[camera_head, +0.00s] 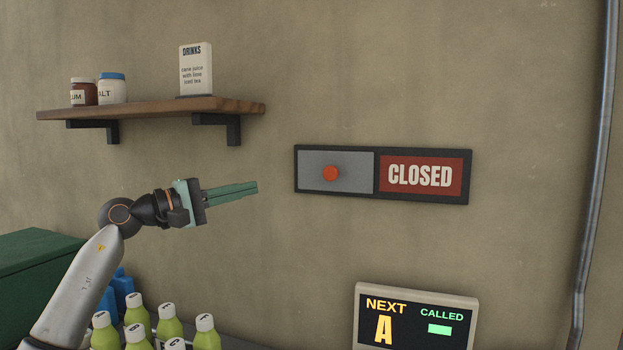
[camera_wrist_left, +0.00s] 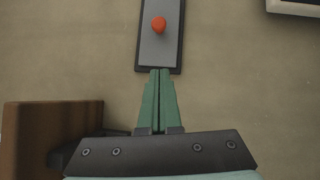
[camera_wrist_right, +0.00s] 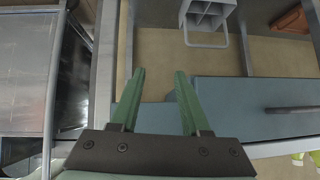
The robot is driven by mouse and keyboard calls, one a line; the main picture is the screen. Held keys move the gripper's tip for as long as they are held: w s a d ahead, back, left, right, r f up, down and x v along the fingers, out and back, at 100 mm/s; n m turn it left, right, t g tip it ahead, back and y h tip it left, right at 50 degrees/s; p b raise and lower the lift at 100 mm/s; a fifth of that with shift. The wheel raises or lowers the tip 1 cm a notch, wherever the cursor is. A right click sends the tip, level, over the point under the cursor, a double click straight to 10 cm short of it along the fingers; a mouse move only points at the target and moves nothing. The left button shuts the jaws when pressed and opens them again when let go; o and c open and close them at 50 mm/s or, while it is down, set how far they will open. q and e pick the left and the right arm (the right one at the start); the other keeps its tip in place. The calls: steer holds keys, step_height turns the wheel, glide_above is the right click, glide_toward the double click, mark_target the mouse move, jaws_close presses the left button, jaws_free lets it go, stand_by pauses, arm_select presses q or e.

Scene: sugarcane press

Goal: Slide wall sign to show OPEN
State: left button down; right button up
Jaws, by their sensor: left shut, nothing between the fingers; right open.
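The wall sign (camera_head: 383,204) has a dark frame on the wall and reads CLOSED on a red panel (camera_head: 420,176) at its right. A grey sliding plate (camera_head: 350,180) with a red-orange knob (camera_head: 330,173) covers the left half. My left gripper (camera_head: 256,187) is shut and empty, left of the sign and apart from the knob, with its fingers pointing right. In the left wrist view the knob (camera_wrist_left: 159,24) and grey plate (camera_wrist_left: 157,48) lie beyond the shut fingertips (camera_wrist_left: 160,72). My right gripper (camera_wrist_right: 159,75) is open and empty, away from the sign; it shows only in the right wrist view.
A wooden shelf (camera_head: 160,108) with jars and a drinks card (camera_head: 196,70) is above my left gripper. Several green bottles (camera_head: 168,328) stand below. A display (camera_head: 416,318) sits below the sign, and a pipe (camera_head: 594,180) runs at right. The wall around the sign is clear.

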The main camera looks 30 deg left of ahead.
arm_select(q)
steer(key=p, duration=0.5)
glide_toward(308, 177)
steer(key=w+d+r, duration=0.2)
steer(key=w+d, duration=0.1)
steer(key=d, duration=0.1)
steer(key=shift+w+d+f+p, duration=0.15)
steer(key=shift+w+d, duration=0.15)
steer(key=shift+d, duration=0.15)
steer(key=shift+w+d+r+p, duration=0.15)
steer(key=shift+w+d, duration=0.1)
steer(key=shift+d, duration=0.2)
steer(key=shift+w+d+f, duration=0.1)
steer(key=shift+w+d, duration=0.1)
steer(key=shift+d, duration=0.3)
arm_select(e)
steer(key=shift+h, duration=0.4)
steer(key=s+d+r, duration=0.2)
steer(key=d, duration=0.1)
steer(key=shift+d+r, duration=0.1)
steer(key=shift+r, duration=0.2)
steer(key=shift+w+r, duration=0.1)
steer(key=shift+w, duration=0.05)
